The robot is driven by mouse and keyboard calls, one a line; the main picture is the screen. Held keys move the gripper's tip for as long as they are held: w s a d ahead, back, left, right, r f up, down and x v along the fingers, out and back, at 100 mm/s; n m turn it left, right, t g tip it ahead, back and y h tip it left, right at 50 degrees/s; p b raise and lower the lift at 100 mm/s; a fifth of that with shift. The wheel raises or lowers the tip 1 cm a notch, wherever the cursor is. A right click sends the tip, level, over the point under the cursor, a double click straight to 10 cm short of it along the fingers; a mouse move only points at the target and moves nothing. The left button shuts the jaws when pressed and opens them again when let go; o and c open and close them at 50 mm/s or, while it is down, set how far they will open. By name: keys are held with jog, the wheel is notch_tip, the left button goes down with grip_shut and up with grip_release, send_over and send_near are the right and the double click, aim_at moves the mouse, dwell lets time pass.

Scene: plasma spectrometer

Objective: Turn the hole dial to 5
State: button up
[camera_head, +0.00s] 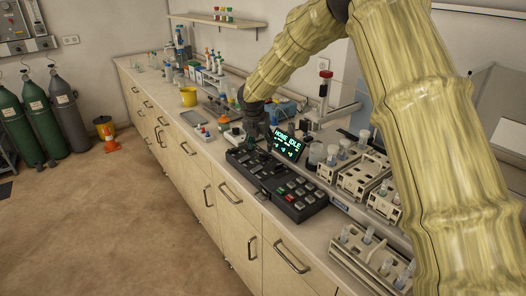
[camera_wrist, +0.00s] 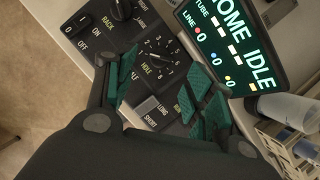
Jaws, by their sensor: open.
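The hole dial (camera_wrist: 158,61) is a dark round knob on a black panel, ringed by small white numbers with the word HOLE beside it. It shows in the wrist view between the two green-padded fingers of my gripper (camera_wrist: 161,82). The fingers are open, one on each side of the dial, and do not appear to touch it. I cannot clearly read which number its pointer marks. In the head view my gripper (camera_head: 256,143) is over the black control panel (camera_head: 240,156), where the dial is too small to make out.
A screen (camera_wrist: 228,38) reading HOME IDLE stands close beside my right finger. The rack knob (camera_wrist: 121,10), an ON/OFF switch (camera_wrist: 81,21) and a LONG/SHORT switch (camera_wrist: 150,110) surround the dial. Tube racks (camera_head: 362,178) stand to the right, and a keypad (camera_head: 297,199) is in front.

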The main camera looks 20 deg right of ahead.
aim_at(263, 154)
jog(key=shift+p+x, duration=0.45)
jog(key=shift+x, duration=2.4)
jog(key=c, duration=1)
